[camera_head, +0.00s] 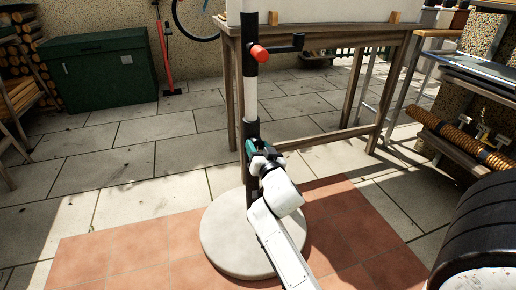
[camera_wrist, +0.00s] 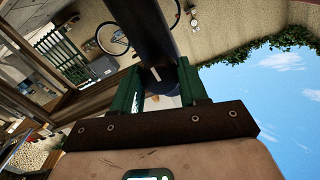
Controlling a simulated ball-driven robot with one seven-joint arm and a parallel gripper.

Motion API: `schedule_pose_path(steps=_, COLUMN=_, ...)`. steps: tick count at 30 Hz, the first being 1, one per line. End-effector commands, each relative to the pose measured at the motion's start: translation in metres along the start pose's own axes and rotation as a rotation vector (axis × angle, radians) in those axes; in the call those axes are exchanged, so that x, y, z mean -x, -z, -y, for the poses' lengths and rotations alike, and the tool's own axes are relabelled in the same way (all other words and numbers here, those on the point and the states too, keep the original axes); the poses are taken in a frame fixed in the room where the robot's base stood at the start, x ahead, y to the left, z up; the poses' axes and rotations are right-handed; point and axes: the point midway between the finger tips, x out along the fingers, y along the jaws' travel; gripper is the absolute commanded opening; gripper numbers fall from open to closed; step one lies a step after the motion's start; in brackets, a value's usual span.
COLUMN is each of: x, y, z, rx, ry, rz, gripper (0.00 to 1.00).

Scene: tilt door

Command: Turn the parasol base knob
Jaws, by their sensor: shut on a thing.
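The parasol base has a round pale slab (camera_head: 222,236) on red tiles, with an upright pole (camera_head: 250,98) of black and white sections. My gripper (camera_head: 262,148) is at the lower black part of the pole, above the slab. In the wrist view the green fingers of my gripper (camera_wrist: 159,82) are shut on a dark knob (camera_wrist: 153,76) with a small white mark. The dark pole (camera_wrist: 140,30) runs up just beyond it. The knob is hidden by my gripper in the head view. A red knob (camera_head: 259,53) sits higher on the pole.
A black crank handle (camera_head: 291,46) sticks out right near the pole top. A wooden table (camera_head: 320,34) stands close behind the pole. A green chest (camera_head: 102,70) is at the back left. A shelf with orange rope (camera_head: 462,137) is at the right. Paving left of the slab is clear.

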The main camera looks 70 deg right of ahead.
Motion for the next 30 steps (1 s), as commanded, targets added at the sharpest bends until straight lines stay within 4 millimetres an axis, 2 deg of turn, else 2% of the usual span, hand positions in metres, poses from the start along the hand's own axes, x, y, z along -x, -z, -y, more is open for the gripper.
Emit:
schedule_pose_path(steps=1, x=0.000, y=-0.004, z=-0.002, rx=-0.001, ry=-0.004, rz=0.008, gripper=0.46)
schedule_pose_path(steps=8, x=0.000, y=-0.002, z=-0.001, rx=-0.001, ry=-0.002, rz=0.004, gripper=0.68)
schedule_pose_path(steps=17, x=0.002, y=-0.001, z=0.000, rx=0.000, ry=-0.001, rz=0.002, gripper=0.69)
schedule_pose_path(steps=23, x=0.025, y=-0.002, z=-0.001, rx=0.003, ry=-0.001, rz=0.004, gripper=0.69)
schedule_pose_path(steps=30, x=0.070, y=-0.002, z=-0.002, rx=0.002, ry=-0.003, rz=0.004, gripper=0.69)
